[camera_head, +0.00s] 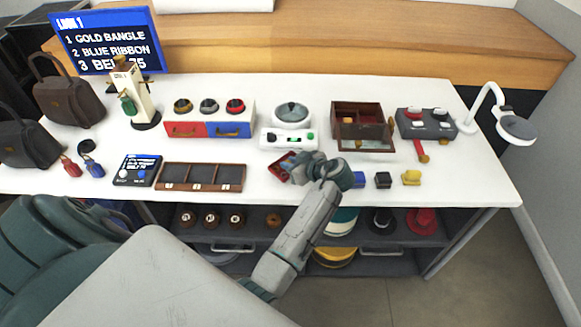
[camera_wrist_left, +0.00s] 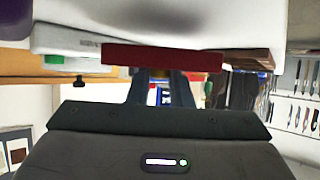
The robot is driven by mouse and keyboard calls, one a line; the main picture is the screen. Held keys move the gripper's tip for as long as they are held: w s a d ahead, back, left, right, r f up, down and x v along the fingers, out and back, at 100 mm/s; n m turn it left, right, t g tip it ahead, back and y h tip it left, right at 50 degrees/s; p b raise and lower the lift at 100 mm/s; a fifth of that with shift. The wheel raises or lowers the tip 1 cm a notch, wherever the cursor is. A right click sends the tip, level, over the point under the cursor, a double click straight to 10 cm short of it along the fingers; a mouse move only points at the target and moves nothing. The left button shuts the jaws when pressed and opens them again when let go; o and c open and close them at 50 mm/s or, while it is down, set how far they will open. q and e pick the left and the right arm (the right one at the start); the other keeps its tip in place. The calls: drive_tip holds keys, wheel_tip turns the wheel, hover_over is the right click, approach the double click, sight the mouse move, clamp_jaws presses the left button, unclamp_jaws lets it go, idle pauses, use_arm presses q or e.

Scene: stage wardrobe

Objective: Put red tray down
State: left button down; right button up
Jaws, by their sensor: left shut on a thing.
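The small red tray (camera_head: 283,166) is at the middle of the white table, partly hidden behind my left gripper (camera_head: 293,167). In the left wrist view the red tray (camera_wrist_left: 162,58) is a wide red bar across the ends of my left gripper's fingers (camera_wrist_left: 160,78). The left gripper is shut on it. The tray is at or just above the tabletop; I cannot tell whether it touches. My right gripper is not in view.
A brown compartment box (camera_head: 201,177) lies to the left, and a white scale (camera_head: 288,138) stands behind. Small blue (camera_head: 354,180), black (camera_head: 383,180) and yellow (camera_head: 411,177) items lie to the right. An open wooden box (camera_head: 362,127) stands behind them. White tabletop is bare between these.

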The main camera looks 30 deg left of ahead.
use_arm(q)
wheel_tip(320, 180, down, 2)
drive_tip(key=shift+f, duration=0.3)
drive_tip(key=c, duration=1.7)
unclamp_jaws()
drive_tip(key=shift+f, duration=0.1)
drive_tip(key=shift+c, duration=0.2)
drive_tip(key=o, duration=0.4)
drive_tip(key=shift+o, duration=0.2)
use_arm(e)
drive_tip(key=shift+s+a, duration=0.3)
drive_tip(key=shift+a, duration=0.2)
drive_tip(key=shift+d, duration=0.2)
